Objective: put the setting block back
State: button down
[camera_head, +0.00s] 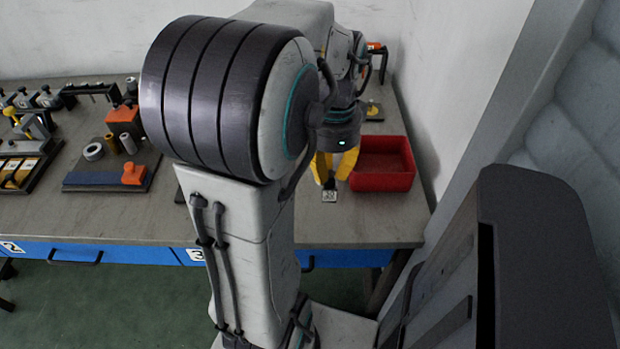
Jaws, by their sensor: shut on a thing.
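My gripper (334,172), with yellow fingers, points down over the bench just left of the red tray. It is shut on a small dark piece (330,184) that shows at the fingertips; I take this to be the setting block, though it is too small to be sure. A small white square with a dark printed pattern (329,196) shows right below it. I cannot tell whether the square is on the piece or on the bench, nor whether the piece touches the bench. My arm hides much of the middle of the bench.
The red tray (397,182) stands close to the right of my gripper. A small plate with a yellow part (374,109) lies behind it. The bench (365,228) is clear in front of the tray.

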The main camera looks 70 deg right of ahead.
jog(key=shift+w+d+f+b, duration=0.1)
jog(key=shift+w+d+f, duration=0.7)
jog(key=shift+f, duration=0.55)
jog(key=shift+w+d+f+b, duration=0.15)
jog(key=shift+w+d+f, duration=0.4)
jog(key=shift+w+f, duration=0.6)
jog(key=shift+w+d+f+b, duration=0.1)
jog(key=shift+w+d+f, duration=0.6)
jog(key=shift+f, duration=0.8)
jog(key=shift+f, duration=0.1)
jog(key=c, duration=1.3)
grip_release()
jog(key=shift+a, duration=0.1)
notch_tip(320, 180, up, 12)
jog(key=shift+w+r+p, duration=0.1)
jog(key=shift+r+p, duration=0.05)
jog(key=shift+p, duration=0.95)
